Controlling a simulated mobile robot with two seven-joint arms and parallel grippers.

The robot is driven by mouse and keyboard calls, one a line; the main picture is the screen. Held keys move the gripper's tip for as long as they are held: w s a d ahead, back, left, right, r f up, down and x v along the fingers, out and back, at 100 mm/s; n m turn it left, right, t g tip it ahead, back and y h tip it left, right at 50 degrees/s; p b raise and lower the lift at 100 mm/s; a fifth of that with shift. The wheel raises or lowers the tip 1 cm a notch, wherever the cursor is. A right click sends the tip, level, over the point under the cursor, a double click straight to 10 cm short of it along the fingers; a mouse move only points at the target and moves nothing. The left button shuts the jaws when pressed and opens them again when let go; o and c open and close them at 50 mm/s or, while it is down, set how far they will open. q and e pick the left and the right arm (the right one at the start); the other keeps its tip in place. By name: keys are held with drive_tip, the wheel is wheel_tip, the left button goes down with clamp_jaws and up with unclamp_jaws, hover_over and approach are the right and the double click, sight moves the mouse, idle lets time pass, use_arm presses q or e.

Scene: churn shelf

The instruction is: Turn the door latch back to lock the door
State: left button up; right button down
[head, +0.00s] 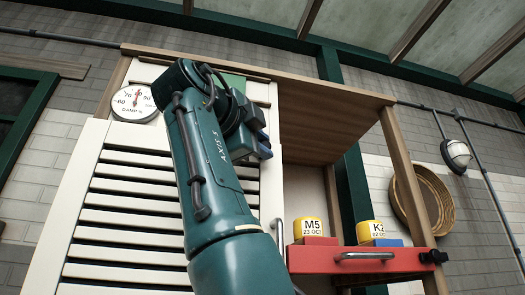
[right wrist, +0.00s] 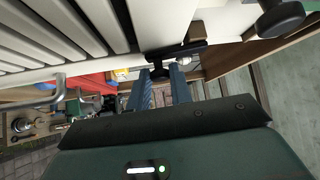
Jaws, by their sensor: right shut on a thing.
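The white louvred door (head: 105,215) fills the left of the shelf cabinet in the head view; its slats (right wrist: 60,32) also show at the top left of the right wrist view. My right arm crosses in front of it, with the right gripper (head: 264,145) at the door's right edge. In the right wrist view the two blue fingers of the right gripper (right wrist: 163,80) are closed around the dark door latch (right wrist: 160,73), below a black plate. The latch is hidden behind my arm in the head view. My left gripper is not in view.
A red drawer (head: 350,259) sits right of the door, with yellow tubs marked M5 (head: 308,228) and K2 (head: 371,230) above it. A dial (head: 134,103) is at the door's top left. A black knob (right wrist: 281,18) is near the gripper. A basket (head: 425,198) hangs right.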

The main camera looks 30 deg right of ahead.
drive_tip(key=shift+w+a+m, duration=0.1)
drive_tip(key=shift+a+m, duration=0.05)
drive_tip(key=shift+m, duration=0.25)
idle(0.3)
drive_tip(key=c, duration=1.3)
unclamp_jaws()
drive_tip(key=shift+o, duration=0.2)
